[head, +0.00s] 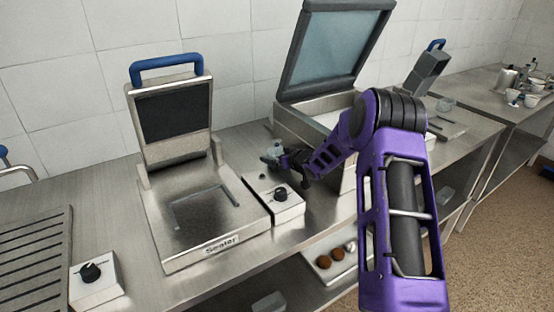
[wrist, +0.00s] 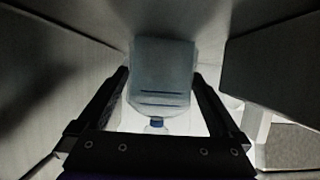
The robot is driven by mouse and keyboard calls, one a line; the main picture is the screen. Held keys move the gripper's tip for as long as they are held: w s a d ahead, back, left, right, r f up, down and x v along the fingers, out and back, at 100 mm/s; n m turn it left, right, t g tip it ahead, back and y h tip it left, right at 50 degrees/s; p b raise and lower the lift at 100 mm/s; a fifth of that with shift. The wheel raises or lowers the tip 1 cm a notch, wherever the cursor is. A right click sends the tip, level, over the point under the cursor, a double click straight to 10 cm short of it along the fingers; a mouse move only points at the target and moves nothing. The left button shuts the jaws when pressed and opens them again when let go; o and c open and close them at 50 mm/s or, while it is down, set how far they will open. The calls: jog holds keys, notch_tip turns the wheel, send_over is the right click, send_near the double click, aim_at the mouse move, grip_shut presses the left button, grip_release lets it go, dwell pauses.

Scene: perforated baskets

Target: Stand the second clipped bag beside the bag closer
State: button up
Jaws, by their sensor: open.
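My gripper (head: 284,160) reaches down between the sealer and the open-lidded machine in the head view. A small pale, translucent thing (head: 274,149) is at its tip; I cannot tell there whether it is a bag. In the wrist view my gripper (wrist: 162,76) has its two dark fingers apart. A pale blue, translucent, boxy thing (wrist: 163,65) with a dark line across it shows between and beyond the fingertips. It may be a clipped bag. A small blue cap-like part (wrist: 157,123) shows below it. I cannot make out a bag closer or a second bag for sure.
The sealer (head: 205,215) with a blue handle stands left of my gripper. A knob box (head: 275,199) sits close below it. The machine with a raised glass lid (head: 335,50) stands behind and right. Grey walls (wrist: 270,60) flank the gripper closely. Brown round things (head: 325,261) lie on the lower shelf.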

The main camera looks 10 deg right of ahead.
jog(key=shift+r, duration=0.1)
jog(key=c, duration=1.3)
